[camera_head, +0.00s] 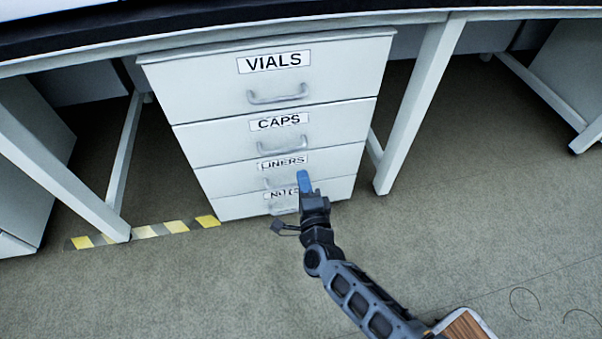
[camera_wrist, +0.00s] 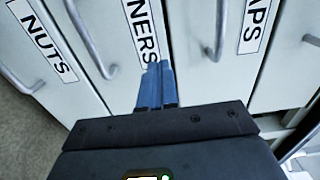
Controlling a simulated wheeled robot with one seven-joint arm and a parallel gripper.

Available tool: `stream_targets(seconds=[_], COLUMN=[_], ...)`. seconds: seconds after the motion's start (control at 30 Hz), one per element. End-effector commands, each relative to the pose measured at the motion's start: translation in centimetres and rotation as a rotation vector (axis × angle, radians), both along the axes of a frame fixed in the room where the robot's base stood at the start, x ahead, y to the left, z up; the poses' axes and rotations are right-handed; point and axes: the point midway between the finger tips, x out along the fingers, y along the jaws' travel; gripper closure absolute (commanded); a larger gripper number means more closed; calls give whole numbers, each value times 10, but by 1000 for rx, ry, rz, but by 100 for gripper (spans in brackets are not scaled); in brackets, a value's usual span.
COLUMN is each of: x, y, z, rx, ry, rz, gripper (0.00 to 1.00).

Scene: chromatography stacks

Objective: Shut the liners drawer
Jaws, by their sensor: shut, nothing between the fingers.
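The liners drawer (camera_head: 225,180) is the third front down in a white drawer unit, with a LINERS label and a grey bar handle. Its front looks flush with the drawers above and below, with no clear gap. It also shows in the wrist view (camera_wrist: 121,82), label and handle close by. My gripper (camera_head: 303,175) has its blue fingers together and empty, in front of the drawer's right half. In the wrist view, the fingertips (camera_wrist: 158,68) overlap the end of the label. I cannot tell whether they touch the front. In the head view, they partly cover the handle area.
The vials drawer (camera_head: 200,85) and caps drawer (camera_head: 215,136) are above, and the nuts drawer (camera_head: 235,208) is below; all look shut. White bench legs (camera_head: 420,105) stand on both sides. Yellow-and-black tape (camera_head: 150,231) marks the floor at left. The floor in front is open.

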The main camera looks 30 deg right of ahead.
Motion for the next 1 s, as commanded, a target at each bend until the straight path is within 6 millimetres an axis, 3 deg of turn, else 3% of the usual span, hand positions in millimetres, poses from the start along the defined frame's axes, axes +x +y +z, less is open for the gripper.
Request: stream_targets(seconds=[0.5, 0.9, 1.0], x=[-73, -82, -92], y=[24, 27, 30], z=[1, 0, 2], rx=[-1, -3, -25], ry=[1, 1, 11], rz=[1, 1, 12], gripper=[100, 100, 100])
